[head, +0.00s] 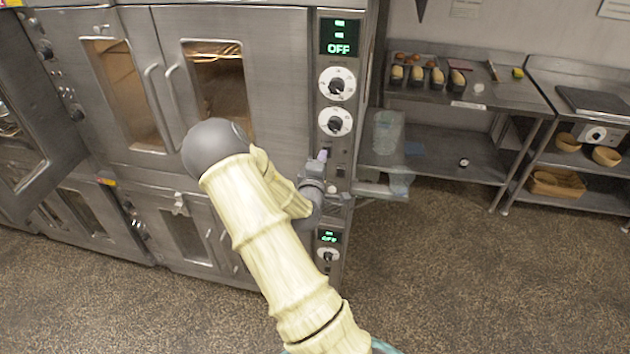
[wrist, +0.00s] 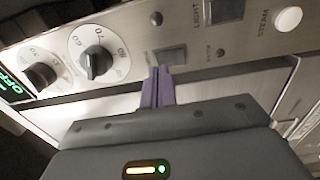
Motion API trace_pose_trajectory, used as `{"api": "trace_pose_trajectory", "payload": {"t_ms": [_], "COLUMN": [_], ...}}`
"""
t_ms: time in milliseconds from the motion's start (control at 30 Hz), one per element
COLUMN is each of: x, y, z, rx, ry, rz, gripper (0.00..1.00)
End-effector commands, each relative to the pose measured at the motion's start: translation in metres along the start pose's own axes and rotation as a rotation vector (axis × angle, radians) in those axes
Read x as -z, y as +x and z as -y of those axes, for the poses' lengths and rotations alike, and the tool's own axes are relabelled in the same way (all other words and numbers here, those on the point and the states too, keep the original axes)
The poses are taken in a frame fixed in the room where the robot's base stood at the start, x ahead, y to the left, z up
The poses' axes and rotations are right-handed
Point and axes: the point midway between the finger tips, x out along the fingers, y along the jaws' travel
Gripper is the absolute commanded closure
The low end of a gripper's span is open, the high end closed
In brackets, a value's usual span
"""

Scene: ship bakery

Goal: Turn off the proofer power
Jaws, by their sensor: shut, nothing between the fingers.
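The metal proofer (head: 270,40) has a control panel with a lit display (head: 339,36) that reads "OFF" in green. Two round white dials with black knobs sit below the display, an upper dial (head: 337,83) and a lower dial (head: 335,121). My gripper (head: 322,155) is at the panel just below the lower dial. In the wrist view, my gripper's purple fingers (wrist: 159,75) are shut together and empty. Their tips are at the lower edge of a grey rectangular switch (wrist: 171,56); I cannot tell whether they touch it. The small label beside the switch is partly hidden.
A dark light switch (wrist: 224,11) and a round white steam button (wrist: 288,19) lie right along the panel. A lower unit has its own green display (head: 329,237). A steel table (head: 500,95) with loaves stands at right. The floor at lower right is clear.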

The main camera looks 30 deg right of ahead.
Motion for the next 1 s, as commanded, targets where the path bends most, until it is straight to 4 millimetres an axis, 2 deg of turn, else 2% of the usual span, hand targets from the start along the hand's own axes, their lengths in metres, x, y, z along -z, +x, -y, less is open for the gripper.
{"api": "trace_pose_trajectory", "payload": {"t_ms": [500,667,1000], "x": [-0.001,-0.001,-0.001], "y": [-0.094,-0.106,-0.106], "z": [-0.01,-0.013,-0.014], "rx": [0.006,0.007,0.007], "ry": [0.0,-0.001,-0.001], "rz": [0.003,0.003,0.003], "gripper": [1.0,1.0,1.0]}}
